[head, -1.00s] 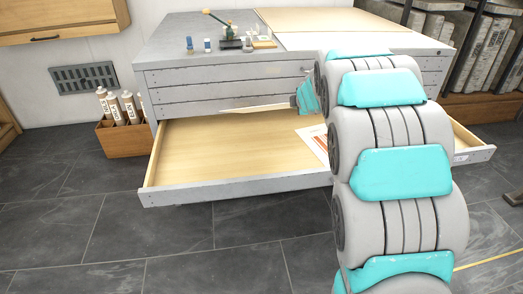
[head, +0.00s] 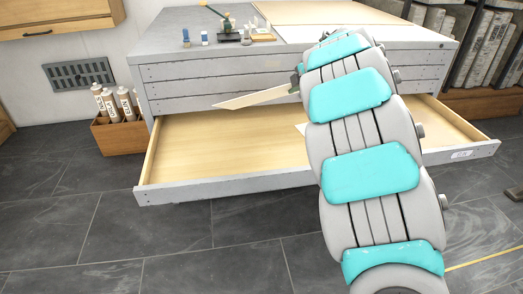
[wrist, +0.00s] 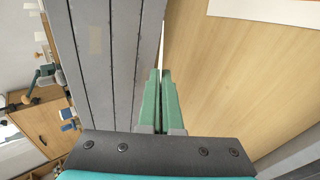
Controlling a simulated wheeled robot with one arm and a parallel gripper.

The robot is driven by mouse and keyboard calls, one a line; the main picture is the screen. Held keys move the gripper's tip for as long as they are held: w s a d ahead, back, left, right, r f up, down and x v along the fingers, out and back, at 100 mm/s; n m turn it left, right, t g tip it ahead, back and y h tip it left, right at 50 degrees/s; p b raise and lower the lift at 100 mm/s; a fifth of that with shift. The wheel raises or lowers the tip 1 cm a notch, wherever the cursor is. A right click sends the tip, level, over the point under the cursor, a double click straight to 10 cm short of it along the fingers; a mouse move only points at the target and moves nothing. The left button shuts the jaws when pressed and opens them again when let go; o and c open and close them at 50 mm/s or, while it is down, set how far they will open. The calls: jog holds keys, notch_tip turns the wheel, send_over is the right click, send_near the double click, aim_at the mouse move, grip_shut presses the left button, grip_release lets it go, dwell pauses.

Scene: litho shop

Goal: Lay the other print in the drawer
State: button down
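My gripper (wrist: 160,78) has its green fingers close together, shut on a thin pale print (head: 250,99) seen nearly edge-on in the head view, sticking out to the left. The gripper is mostly hidden behind my arm there. The held print is tilted, above the open drawer (head: 215,196) near the cabinet front. In the wrist view the print is hardly distinguishable. The drawer has a bare wooden floor on its left side. Another print (wrist: 262,6) lies flat in it, cut off at the top of the wrist view; only a corner (head: 301,128) shows beside my arm in the head view.
The grey flat-file cabinet (head: 200,75) rises behind the drawer, with shut drawers above and small tools (head: 228,34) on top. A wooden box of paper rolls (head: 120,138) stands left on the floor. Book-like volumes (head: 490,55) stand at right. The floor in front is clear.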

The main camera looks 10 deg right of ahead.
notch_tip(320, 180, down, 8)
jog(key=b, duration=0.6)
jog(key=shift+f, duration=0.15)
jog(key=c, duration=1.3)
grip_release()
jog(key=shift+o, duration=0.2)
jog(key=p+v, duration=0.2)
jog(key=v, duration=0.6)
jog(key=shift+p, duration=0.35)
